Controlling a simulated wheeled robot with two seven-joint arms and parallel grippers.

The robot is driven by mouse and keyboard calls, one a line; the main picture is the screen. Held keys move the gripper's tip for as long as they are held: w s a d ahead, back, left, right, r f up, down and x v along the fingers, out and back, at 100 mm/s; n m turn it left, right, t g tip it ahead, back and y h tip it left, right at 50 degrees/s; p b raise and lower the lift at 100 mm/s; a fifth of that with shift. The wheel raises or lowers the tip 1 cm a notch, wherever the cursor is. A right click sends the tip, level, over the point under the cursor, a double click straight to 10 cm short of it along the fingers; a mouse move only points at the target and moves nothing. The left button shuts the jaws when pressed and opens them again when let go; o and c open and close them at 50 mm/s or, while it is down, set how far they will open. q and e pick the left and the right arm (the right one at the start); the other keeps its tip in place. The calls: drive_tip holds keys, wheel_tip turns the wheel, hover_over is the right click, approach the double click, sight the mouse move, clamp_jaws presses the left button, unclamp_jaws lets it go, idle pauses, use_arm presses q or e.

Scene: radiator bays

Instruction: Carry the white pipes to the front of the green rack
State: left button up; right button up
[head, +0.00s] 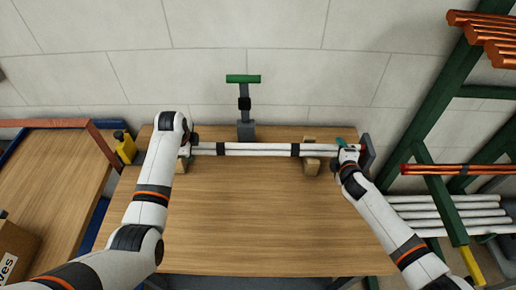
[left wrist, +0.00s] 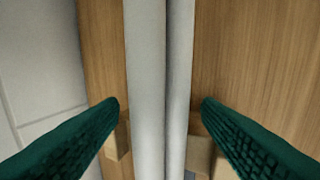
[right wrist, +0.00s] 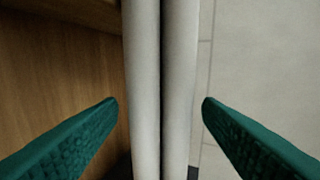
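The white pipes (head: 258,150) lie side by side across the back of the wooden table, bound with black bands and resting on wooden blocks (head: 311,165). My left gripper (head: 187,148) is at their left end; in the left wrist view its green fingers stand apart on either side of the pipes (left wrist: 146,80), with gaps. My right gripper (head: 347,149) is at their right end; in the right wrist view its fingers also stand open on either side of the pipes (right wrist: 145,80), not touching. The green rack (head: 436,200) stands at the right.
The rack holds copper pipes (head: 490,32), red-orange pipes (head: 455,169) and more white pipes (head: 450,215) low down. A green-topped clamp post (head: 244,105) stands behind the pipes. The table's (head: 255,225) front is clear. A second table (head: 45,190) with a cardboard box (head: 14,250) is left.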

use_arm(q)
drive_tip(key=c, duration=1.1)
use_arm(e)
drive_tip(key=c, duration=1.2)
drive_tip(key=shift+o, duration=0.2)
use_arm(q)
drive_tip(key=shift+r, duration=0.15)
